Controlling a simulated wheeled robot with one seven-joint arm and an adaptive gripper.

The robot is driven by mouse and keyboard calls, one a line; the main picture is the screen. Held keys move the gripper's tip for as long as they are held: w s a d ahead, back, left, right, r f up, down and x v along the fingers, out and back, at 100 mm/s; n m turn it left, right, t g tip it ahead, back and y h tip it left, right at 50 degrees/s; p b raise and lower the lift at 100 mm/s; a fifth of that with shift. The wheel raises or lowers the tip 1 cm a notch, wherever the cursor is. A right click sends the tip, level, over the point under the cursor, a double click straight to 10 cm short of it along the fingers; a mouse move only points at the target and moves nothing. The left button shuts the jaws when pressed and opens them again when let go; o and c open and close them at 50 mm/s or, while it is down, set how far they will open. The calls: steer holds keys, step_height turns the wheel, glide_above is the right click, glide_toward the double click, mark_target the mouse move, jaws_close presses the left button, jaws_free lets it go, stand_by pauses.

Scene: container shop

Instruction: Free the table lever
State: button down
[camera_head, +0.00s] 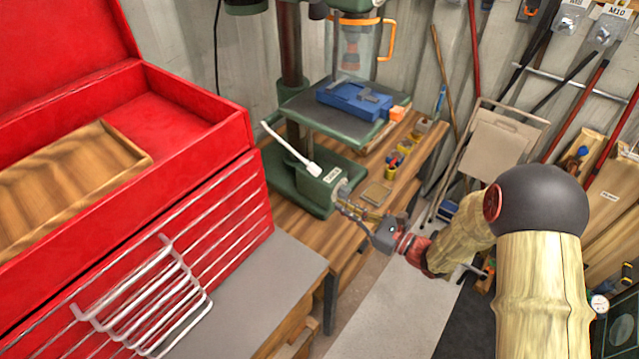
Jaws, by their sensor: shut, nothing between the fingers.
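A green drill press stands on a wooden bench, with a blue vise (355,97) on its dark table (305,104). A thin white lever-like bar (288,145) slants down to the right below that table, ending near the green base box (322,190). I cannot tell for certain if this bar is the table lever, or what holds it. My gripper (346,204) reaches in from the right, low beside the green box. Its fingers are small and dark here and look shut and empty. I cannot tell if they touch the box.
A red tool chest (190,215) with a wooden tray (70,180) fills the left. A white wire rack (150,295) sticks out from its front. Small yellow items (394,160) lie on the wooden bench (285,222). A folded chair (490,150) and long tools lean at the right.

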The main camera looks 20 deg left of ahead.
stand_by(0.3)
steer(key=w+a+r+b, duration=0.3)
steer(key=a+r, duration=0.1)
steer(key=a, duration=0.4)
steer(key=shift+w, duration=0.15)
steer(key=shift+r, duration=0.1)
stand_by(0.5)
